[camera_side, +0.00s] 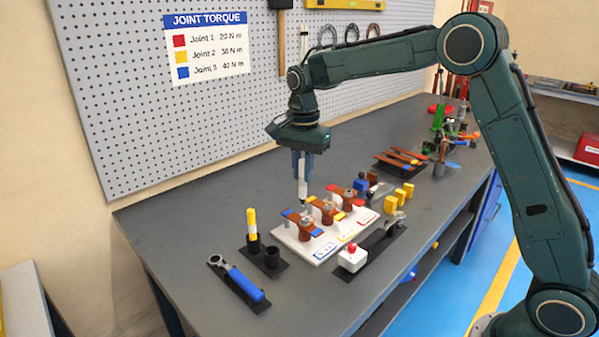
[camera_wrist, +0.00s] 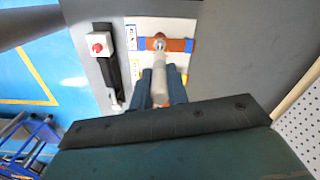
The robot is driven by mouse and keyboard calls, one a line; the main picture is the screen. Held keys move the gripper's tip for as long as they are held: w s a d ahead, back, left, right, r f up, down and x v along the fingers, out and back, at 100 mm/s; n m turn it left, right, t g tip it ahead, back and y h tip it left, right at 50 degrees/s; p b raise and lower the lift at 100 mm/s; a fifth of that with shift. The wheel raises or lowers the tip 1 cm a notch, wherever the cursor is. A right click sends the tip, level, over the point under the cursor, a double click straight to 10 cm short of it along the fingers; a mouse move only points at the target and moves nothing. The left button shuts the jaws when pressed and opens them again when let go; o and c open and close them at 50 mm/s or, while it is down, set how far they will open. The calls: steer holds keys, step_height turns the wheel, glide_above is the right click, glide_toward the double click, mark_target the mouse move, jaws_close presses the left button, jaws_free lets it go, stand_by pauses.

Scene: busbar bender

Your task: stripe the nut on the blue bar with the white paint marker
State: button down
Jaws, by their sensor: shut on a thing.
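My gripper (camera_side: 302,166) is shut on the white paint marker (camera_side: 303,188), which points tip down above the white fixture board (camera_side: 286,236). The wrist view shows the gripper's two fingers (camera_wrist: 161,88) either side of the marker (camera_wrist: 159,82). The blue bar (camera_wrist: 187,45) is a copper-brown crossed piece with blue ends, at the near left of the board in the side view (camera_side: 313,232). The nut (camera_wrist: 159,44) sits at its middle, straight beyond the marker's tip in the wrist view. I cannot tell whether the tip touches the nut.
Yellow-marked and red-marked bars (camera_side: 358,201) stand beside the blue one. A yellow marker (camera_side: 251,222) stands in a holder next to an empty cup (camera_side: 272,260). A blue-handled wrench (camera_side: 243,283) lies front left. A red-button box (camera_side: 352,258) stands right of the board.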

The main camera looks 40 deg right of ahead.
steer(key=shift+r, duration=0.95)
